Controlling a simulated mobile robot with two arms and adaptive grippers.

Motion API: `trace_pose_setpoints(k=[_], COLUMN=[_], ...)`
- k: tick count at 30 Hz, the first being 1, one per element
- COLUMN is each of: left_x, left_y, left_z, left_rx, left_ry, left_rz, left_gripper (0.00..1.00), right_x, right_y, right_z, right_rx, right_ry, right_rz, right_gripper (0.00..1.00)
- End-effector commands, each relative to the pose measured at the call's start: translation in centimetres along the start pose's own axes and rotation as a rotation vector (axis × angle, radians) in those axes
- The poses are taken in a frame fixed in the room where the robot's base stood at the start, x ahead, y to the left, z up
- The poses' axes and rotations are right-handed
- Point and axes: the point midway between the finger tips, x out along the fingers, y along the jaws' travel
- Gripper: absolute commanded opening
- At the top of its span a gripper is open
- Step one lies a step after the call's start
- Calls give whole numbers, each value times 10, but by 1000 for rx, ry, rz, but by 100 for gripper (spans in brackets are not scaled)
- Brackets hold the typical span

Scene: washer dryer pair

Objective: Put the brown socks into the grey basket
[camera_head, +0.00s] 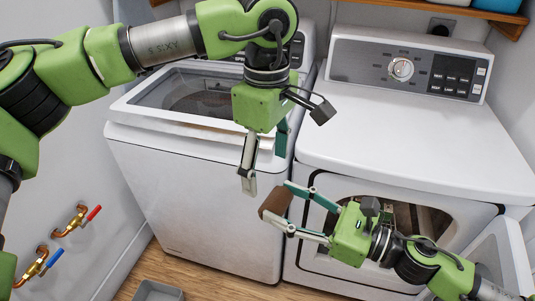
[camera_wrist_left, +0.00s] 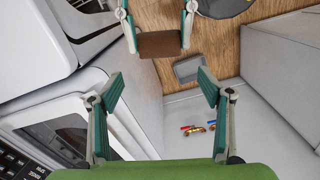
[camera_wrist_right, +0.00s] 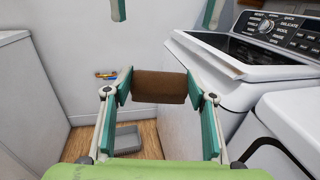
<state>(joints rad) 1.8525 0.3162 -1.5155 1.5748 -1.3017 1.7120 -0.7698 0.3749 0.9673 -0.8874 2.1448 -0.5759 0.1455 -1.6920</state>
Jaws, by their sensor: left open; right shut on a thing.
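The brown socks (camera_head: 275,202) are a folded brown bundle, held in the air in front of the washer. My right gripper (camera_head: 283,211) is shut on them, one finger at each end in the right wrist view, where the socks (camera_wrist_right: 160,86) span the fingers. My left gripper (camera_head: 284,150) is open and empty, above the socks and apart from them. The left wrist view shows the socks (camera_wrist_left: 160,43) beyond its open fingers. The grey basket (camera_head: 150,291) is on the floor at lower left, partly cut off; it also shows in the left wrist view (camera_wrist_left: 190,68) and right wrist view (camera_wrist_right: 128,138).
The white washer (camera_head: 190,190) stands behind the socks, its top opening showing. The white dryer (camera_head: 420,150) is on the right, with its front door (camera_head: 500,255) open. Red and blue valves (camera_head: 75,215) stick out from the left wall. Wooden floor (camera_head: 205,285) is clear beside the basket.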

Motion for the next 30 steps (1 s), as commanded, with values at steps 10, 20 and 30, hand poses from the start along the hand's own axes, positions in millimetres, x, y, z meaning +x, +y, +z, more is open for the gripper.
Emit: trace_pose_setpoints(k=[10, 20, 30], left_x=[67, 95, 95], left_y=[-1, 0, 0], left_z=[1, 1, 1], left_rx=[-1, -1, -2], left_ry=[-3, -2, -3], left_rz=[-3, 0, 0], left_gripper=[72, 72, 53], right_x=[0, 0, 0], right_y=[0, 0, 0], right_z=[0, 0, 0], right_rx=[0, 0, 0], right_ry=[0, 0, 0], right_rz=[0, 0, 0], right_gripper=[38, 38, 38])
